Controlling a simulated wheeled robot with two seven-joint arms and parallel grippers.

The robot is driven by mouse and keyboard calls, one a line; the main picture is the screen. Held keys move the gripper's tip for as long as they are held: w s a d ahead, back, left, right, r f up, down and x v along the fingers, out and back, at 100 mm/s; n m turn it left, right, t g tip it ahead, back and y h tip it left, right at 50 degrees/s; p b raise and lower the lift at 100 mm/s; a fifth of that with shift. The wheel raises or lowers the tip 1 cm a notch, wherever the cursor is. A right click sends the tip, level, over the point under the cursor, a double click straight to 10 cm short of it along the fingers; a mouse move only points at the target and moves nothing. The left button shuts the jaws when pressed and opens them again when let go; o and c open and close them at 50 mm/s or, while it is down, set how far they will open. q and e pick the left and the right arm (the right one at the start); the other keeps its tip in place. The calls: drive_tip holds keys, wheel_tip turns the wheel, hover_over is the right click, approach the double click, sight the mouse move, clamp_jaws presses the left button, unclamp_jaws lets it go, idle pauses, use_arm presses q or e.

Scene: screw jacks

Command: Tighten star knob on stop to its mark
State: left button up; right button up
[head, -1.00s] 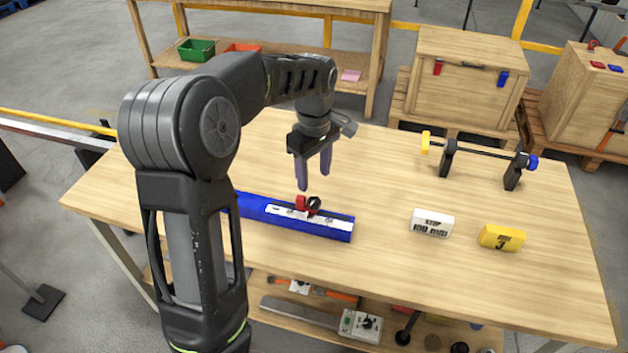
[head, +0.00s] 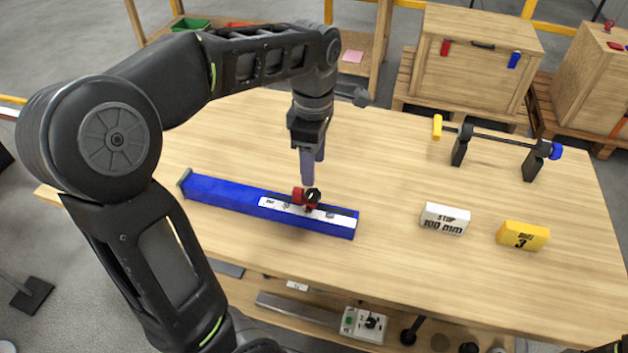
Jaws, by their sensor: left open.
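A blue rail (head: 222,196) lies on the bench with a white printed scale strip (head: 270,204) on its right part. A small red stop (head: 298,194) sits on the rail over the strip. A black star knob (head: 313,197) is on the stop's right side. Its mark is too small to make out. My left gripper (head: 311,178) points down with its fingers just above and behind the stop and knob. It is open with nothing between the fingers. Whether a fingertip touches the knob I cannot tell.
A white block (head: 445,219) reading "STOP 100 mm" and a yellow block (head: 522,236) marked 3 stand to the right. A black bar on two posts (head: 498,142), with yellow and blue ends, stands at the back right. The bench (head: 400,260) between is clear.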

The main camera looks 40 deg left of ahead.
sight(313, 193)
use_arm(q)
drive_tip(key=shift+s+d+r, duration=0.1)
drive_tip(key=shift+s+d, duration=0.05)
drive_tip(key=shift+s, duration=0.05)
drive_tip(key=shift+w, duration=0.1)
drive_tip(key=shift+f, duration=0.25)
wheel_tip(313, 193, down, 8)
drive_tip(key=shift+r, duration=0.25)
clamp_jaws()
idle(0.5)
